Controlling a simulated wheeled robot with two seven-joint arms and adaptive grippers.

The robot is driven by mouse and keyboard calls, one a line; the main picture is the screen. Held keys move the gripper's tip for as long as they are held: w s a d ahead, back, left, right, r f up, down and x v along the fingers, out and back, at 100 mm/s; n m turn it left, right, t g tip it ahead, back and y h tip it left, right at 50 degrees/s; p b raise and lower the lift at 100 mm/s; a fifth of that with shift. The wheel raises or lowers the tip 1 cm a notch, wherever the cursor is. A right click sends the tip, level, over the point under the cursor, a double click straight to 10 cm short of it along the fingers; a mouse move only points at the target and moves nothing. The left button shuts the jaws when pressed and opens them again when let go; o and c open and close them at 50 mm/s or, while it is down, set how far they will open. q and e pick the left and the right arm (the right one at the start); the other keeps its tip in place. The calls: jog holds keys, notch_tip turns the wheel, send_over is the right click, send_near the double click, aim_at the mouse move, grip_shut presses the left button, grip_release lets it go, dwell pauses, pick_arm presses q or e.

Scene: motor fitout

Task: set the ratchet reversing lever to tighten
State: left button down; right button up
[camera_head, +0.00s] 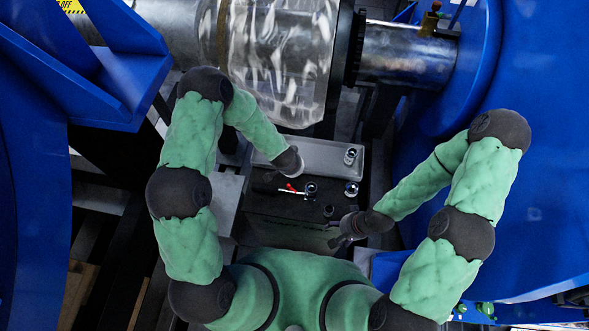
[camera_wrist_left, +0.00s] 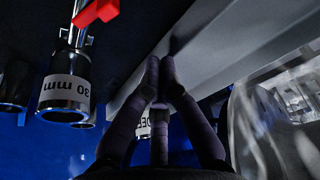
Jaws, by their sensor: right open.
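The ratchet (camera_head: 300,191) lies on a dark work surface below my left wrist in the head view, with its red reversing lever (camera_head: 291,187) near a chrome head or socket (camera_head: 311,187). The red lever (camera_wrist_left: 97,11) also shows at the top left of the left wrist view, above a chrome socket (camera_wrist_left: 66,95) marked 30 mm. Which way the lever is set cannot be told. My left gripper (camera_wrist_left: 160,62) has its fingertips together with nothing seen between them, apart from the lever. My right gripper (camera_head: 336,234) is open and empty, below right of the ratchet.
Loose sockets stand at the back (camera_head: 350,156), at the right (camera_head: 351,188) and in front (camera_head: 328,210). A grey ledge (camera_head: 320,150) runs behind the dark surface (camera_head: 285,207). A clear cylinder (camera_head: 280,60) and blue machine housings (camera_head: 540,190) surround the work area.

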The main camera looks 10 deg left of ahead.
pick_arm(q)
jog(key=shift+f, duration=0.65)
jog(key=shift+s+a+r+b, duration=0.1)
jog(key=shift+s+a+b, duration=0.35)
jog(key=shift+s, duration=0.4)
jog(key=shift+s+a+r+b, duration=0.1)
jog(key=shift+s+a+b, duration=0.3)
jog(key=shift+s, duration=0.4)
pick_arm(e)
jog(key=shift+f, duration=0.9)
jog(key=shift+r, duration=0.15)
pick_arm(q)
jog(key=shift+s+p, duration=0.1)
jog(key=shift+p, duration=0.3)
jog(key=shift+a+n, duration=0.1)
jog(key=shift+n, duration=0.3)
pick_arm(e)
jog(key=shift+a+r, duration=0.25)
jog(key=shift+a, duration=0.05)
